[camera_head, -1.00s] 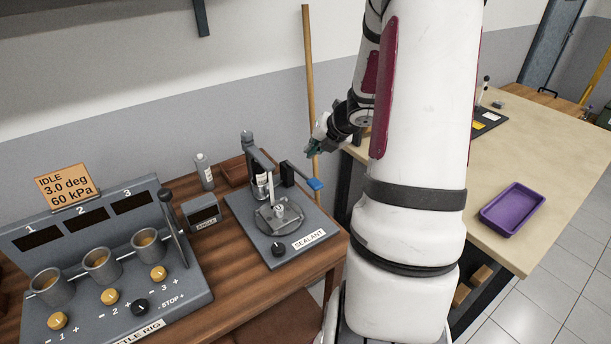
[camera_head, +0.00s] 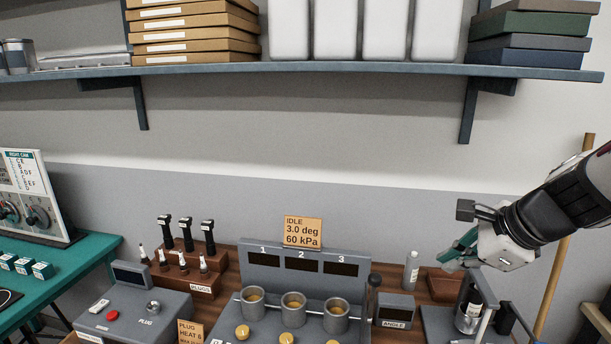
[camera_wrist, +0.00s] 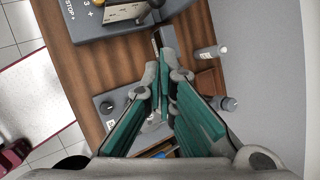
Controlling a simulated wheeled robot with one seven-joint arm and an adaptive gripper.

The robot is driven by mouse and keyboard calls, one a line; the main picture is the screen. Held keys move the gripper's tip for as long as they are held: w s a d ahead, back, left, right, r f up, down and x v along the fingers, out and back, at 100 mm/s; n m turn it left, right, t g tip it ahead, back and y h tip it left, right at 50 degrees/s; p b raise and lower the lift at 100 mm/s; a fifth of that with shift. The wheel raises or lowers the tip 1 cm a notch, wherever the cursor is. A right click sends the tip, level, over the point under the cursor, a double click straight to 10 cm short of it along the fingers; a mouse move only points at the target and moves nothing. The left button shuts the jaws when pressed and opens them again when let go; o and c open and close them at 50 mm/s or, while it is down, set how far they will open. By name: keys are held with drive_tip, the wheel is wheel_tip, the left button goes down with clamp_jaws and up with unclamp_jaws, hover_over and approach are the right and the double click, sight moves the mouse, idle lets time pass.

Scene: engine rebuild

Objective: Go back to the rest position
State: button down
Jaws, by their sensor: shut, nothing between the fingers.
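My gripper (camera_head: 458,252) is at the right of the head view, reaching in from the right edge above the brown bench. Its teal-padded fingers point left and down and are shut with nothing between them. In the wrist view my gripper (camera_wrist: 160,75) shows its fingers meeting over the bench. The grey sealant station (camera_head: 440,322) lies below it and is partly cut off.
The plug station (camera_head: 135,312) is at left, and a green table (camera_head: 65,262) lies farther left. A loaded shelf (camera_head: 300,69) spans the wall above. A wooden pole (camera_head: 553,285) leans at right.

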drive_tip(key=s+a+r+n+h, duration=0.1)
drive_tip(key=s+a+n, duration=0.2)
drive_tip(key=s+n, duration=0.2)
drive_tip(key=s+a+r+n, duration=0.1)
drive_tip(key=s+a+n, duration=0.2)
drive_tip(key=n, duration=0.7)
drive_tip(key=s+a+r+n+g+h+b, duration=0.1)
drive_tip(key=s+a+r+n, duration=0.1)
drive_tip(key=s+n, duration=0.5)
drive_tip(key=shift+s+a+n+h, duration=0.3)
drive_tip(key=shift+s+a+n, duration=0.05)
drive_tip(key=shift+a+n, duration=0.15)
